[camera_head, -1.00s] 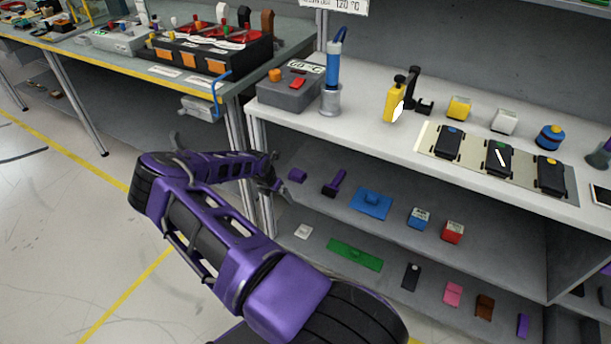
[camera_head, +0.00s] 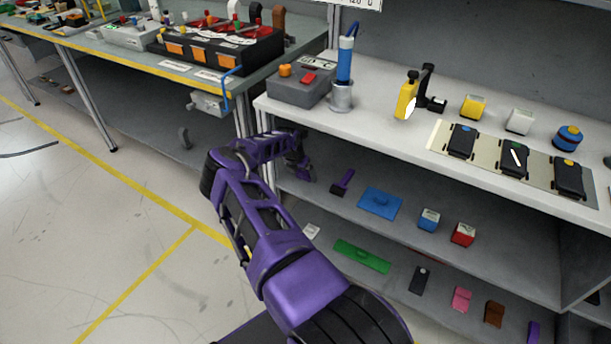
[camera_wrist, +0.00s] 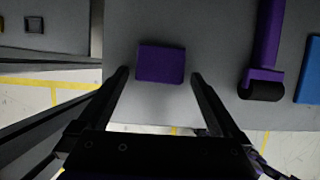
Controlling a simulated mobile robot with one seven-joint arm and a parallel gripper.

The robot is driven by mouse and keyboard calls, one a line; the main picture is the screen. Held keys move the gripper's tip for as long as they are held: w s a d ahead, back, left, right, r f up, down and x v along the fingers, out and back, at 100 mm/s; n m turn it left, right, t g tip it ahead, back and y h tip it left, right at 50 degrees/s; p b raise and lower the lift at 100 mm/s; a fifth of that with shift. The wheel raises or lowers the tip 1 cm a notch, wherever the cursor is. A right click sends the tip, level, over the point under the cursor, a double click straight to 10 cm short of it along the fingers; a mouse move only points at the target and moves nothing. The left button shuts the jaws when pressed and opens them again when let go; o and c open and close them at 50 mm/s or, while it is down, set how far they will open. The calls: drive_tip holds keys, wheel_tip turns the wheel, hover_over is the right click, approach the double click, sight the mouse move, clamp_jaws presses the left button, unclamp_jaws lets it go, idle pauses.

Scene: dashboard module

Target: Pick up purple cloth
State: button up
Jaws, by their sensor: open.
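A small purple folded piece, which looks like the purple cloth (camera_wrist: 160,63), lies on the grey upper shelf under the workbench. In the wrist view it sits between and just beyond the tips of my gripper (camera_wrist: 160,76). My gripper is open and empty, with one finger on each side of the piece and gaps visible. In the head view my gripper (camera_head: 304,172) is at the left end of that shelf and hides the piece. Another purple item (camera_head: 533,331) lies at the right of the lower shelf.
A purple-handled roller (camera_wrist: 266,55) lies right of the piece, then a blue plate (camera_head: 380,203) and blue and red boxes. The white worktop (camera_head: 385,120) is above the shelf. A table leg (camera_head: 243,140) stands close left of my arm.

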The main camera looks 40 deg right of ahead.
drive_tip(key=c, duration=1.3)
drive_tip(key=shift+r, duration=0.15)
drive_tip(key=shift+r+p, duration=0.4)
drive_tip(key=shift+r, duration=0.25)
drive_tip(key=shift+a+r+p, duration=0.25)
drive_tip(key=shift+p, duration=0.15)
drive_tip(key=s+a+p, duration=0.3)
drive_tip(key=s+a, duration=0.2)
drive_tip(key=a, duration=0.8)
drive_tip(key=s+a+p, duration=0.3)
drive_tip(key=s+a, duration=0.3)
drive_tip(key=a, duration=0.8)
drive_tip(key=s+a+p, duration=0.4)
drive_tip(key=s+a, duration=0.2)
drive_tip(key=a, duration=0.8)
drive_tip(key=shift+s+f, duration=0.1)
drive_tip(key=shift+f, duration=0.15)
